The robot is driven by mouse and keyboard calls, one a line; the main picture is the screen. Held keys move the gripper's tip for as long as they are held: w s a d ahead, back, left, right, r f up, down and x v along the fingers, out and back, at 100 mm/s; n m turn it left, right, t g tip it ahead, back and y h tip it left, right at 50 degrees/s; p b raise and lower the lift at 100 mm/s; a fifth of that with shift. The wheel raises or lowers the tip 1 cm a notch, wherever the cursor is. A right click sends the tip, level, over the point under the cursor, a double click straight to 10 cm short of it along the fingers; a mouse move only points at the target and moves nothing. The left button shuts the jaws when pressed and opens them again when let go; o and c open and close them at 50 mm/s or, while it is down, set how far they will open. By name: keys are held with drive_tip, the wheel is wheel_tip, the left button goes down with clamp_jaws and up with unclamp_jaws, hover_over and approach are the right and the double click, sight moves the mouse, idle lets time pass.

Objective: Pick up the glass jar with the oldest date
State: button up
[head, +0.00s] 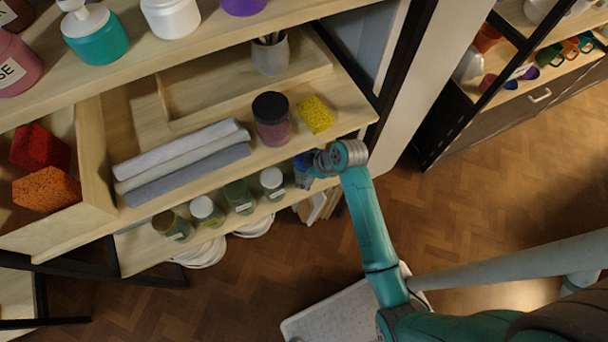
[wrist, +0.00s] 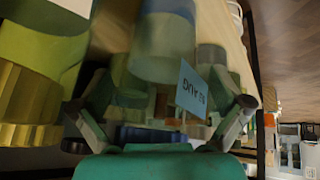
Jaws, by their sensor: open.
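Several small glass jars stand in a row on the lower shelf in the head view: a brown-lidded jar (head: 172,225), a white-lidded jar (head: 207,211), a green-lidded jar (head: 239,197) and a grey-white-lidded jar (head: 272,184). A blue-topped item (head: 302,165) at the row's right end is partly hidden by my gripper (head: 306,180). In the wrist view my gripper (wrist: 163,112) is open, its fingers spread before blurred, glassy shapes. A pale blue label (wrist: 191,91) shows there, its writing too blurred to read surely. The jars' dates are unreadable in the head view.
The shelf above holds rolled grey cloths (head: 185,160), a dark-lidded pink jar (head: 272,120) and a yellow sponge (head: 316,115). Wooden floor (head: 480,200) is open on the right.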

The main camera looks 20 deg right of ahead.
drive_tip(key=c, duration=1.9)
drive_tip(key=shift+r, duration=0.1)
clamp_jaws()
